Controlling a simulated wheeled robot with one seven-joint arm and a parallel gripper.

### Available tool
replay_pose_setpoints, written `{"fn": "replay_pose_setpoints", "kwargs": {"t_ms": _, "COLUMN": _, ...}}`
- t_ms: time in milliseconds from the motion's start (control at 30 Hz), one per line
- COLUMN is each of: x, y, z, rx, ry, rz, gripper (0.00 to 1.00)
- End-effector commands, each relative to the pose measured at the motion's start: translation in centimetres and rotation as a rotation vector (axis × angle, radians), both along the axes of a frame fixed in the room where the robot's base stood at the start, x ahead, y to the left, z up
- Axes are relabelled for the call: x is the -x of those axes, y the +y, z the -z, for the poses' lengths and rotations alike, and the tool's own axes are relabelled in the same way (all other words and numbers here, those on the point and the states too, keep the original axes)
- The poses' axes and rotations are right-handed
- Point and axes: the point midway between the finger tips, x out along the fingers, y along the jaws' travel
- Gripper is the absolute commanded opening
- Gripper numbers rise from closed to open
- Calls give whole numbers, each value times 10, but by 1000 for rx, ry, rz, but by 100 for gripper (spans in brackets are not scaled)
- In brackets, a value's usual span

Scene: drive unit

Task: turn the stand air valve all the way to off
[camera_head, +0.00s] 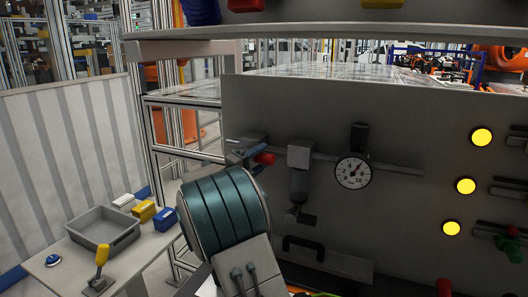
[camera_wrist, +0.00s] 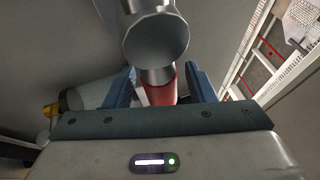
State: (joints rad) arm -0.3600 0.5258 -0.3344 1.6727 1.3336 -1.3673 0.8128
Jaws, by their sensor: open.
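The stand air valve (camera_head: 246,146) sits on the grey panel at the left end of a horizontal pipe. In the wrist view the red handle (camera_wrist: 162,88) lies between the two blue fingers of my gripper (camera_wrist: 160,84). The fingers stand open, with a gap on each side of it. A grey cylindrical end (camera_wrist: 156,38) looms in front and hides part of the handle's far end.
Right of the valve are a filter unit (camera_head: 299,158) and a round gauge (camera_head: 353,172), its needle up and right. A black handle (camera_head: 303,247) juts out below. Yellow lamps (camera_head: 466,186) are farther right. A side table (camera_head: 50,276) with a grey tray (camera_head: 103,242) stands left.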

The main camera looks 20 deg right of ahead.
Motion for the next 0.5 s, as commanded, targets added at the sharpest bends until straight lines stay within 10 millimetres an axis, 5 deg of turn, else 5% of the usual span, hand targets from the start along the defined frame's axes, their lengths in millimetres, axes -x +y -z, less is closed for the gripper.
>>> {"fn": "replay_pose_setpoints", "kwargs": {"t_ms": 500, "x": -7, "y": -17, "z": -4, "rx": 0, "ry": 0, "rz": 0, "gripper": 47}}
